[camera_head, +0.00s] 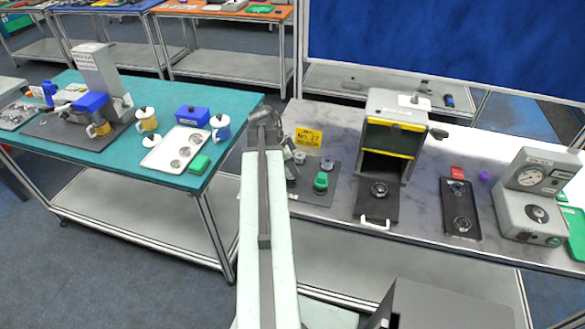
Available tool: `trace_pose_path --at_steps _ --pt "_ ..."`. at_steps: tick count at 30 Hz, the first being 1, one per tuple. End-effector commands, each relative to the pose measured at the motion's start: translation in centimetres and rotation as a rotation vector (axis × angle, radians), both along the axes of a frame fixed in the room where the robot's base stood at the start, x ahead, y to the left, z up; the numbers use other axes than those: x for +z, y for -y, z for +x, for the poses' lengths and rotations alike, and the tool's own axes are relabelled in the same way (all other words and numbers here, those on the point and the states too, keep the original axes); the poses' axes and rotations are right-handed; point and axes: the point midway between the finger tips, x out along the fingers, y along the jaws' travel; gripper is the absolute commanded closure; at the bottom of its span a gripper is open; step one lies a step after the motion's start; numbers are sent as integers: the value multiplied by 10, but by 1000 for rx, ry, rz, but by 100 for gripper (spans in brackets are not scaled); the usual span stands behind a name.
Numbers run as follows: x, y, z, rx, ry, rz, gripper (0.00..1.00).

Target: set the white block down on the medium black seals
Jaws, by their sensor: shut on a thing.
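My arm reaches up the middle of the view, and my gripper (263,117) is at its far end, over the gap between the teal table and the grey marbled table. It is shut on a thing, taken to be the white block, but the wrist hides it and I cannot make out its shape. I cannot tell for sure which pieces are the medium black seals. Dark round pieces show on the black mat (368,210) before the grey box and on the black tray (449,213) to its right.
The grey box (398,112) with yellow edges stands open on the marbled table. A gauge machine (533,200) is at right. A green-topped piece (321,181) stands on a dark plate near my arm. The teal table (235,105) holds mugs, a white tray (160,160) and a machine (97,72).

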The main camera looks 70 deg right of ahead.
Motion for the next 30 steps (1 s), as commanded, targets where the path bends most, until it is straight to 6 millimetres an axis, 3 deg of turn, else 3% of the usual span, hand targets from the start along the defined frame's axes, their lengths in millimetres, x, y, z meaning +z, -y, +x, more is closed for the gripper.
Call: trace_pose_path --at_steps 17,18,20,27,30 --pt "-7 0 0 1 0 0 100" --pt "-6 0 0 1 0 0 62" --pt "-6 0 0 1 0 0 45" --pt "-6 0 0 1 0 0 42" --pt "-6 0 1 1 0 0 27"
